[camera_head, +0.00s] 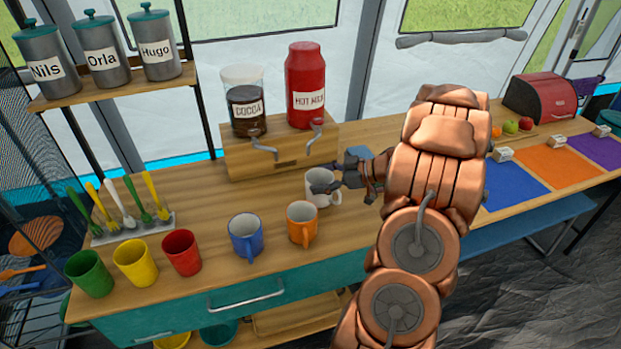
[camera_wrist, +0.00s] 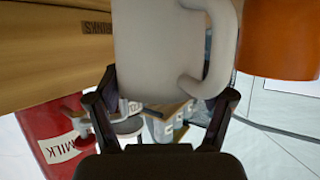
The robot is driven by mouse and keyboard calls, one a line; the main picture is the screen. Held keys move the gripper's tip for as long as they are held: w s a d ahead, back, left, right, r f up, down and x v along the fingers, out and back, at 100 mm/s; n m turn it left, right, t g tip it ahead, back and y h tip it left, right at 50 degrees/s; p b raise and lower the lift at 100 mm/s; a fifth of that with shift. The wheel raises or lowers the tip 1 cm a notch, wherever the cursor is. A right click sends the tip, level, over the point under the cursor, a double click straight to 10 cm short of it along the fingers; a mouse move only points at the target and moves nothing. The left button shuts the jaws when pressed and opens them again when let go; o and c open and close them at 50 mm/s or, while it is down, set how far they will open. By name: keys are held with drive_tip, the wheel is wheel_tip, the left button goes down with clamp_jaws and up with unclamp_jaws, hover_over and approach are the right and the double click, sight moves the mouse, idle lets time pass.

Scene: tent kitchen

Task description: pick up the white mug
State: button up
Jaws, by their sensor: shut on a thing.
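The white mug (camera_head: 318,186) stands upright on the wooden counter, in front of the drinks stand and to the right of the orange mug. My gripper (camera_head: 335,181) reaches it from the right and is shut on it, with a finger across its front. In the wrist view the white mug (camera_wrist: 160,50) fills the upper middle, with its handle at the right. The dark fingers (camera_wrist: 170,110) lie on either side of its body. I cannot tell whether its base touches the counter.
An orange mug (camera_head: 302,223) and a blue mug (camera_head: 245,236) stand close to the left. The wooden stand (camera_head: 275,150) behind bears a cocoa jar (camera_head: 246,103) and a red hot milk container (camera_head: 305,85), with taps projecting forward. Red, yellow and green cups stand farther left.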

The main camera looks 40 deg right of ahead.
drive_tip(key=shift+s+d, duration=0.3)
drive_tip(key=shift+s, duration=0.15)
wheel_tip(320, 180, up, 14)
drive_tip(key=shift+f+b, duration=0.15)
drive_tip(key=shift+b, duration=0.3)
drive_tip(key=shift+w, duration=0.1)
idle(0.5)
drive_tip(key=shift+w+a, duration=0.1)
drive_tip(key=shift+a, duration=0.1)
idle(2.4)
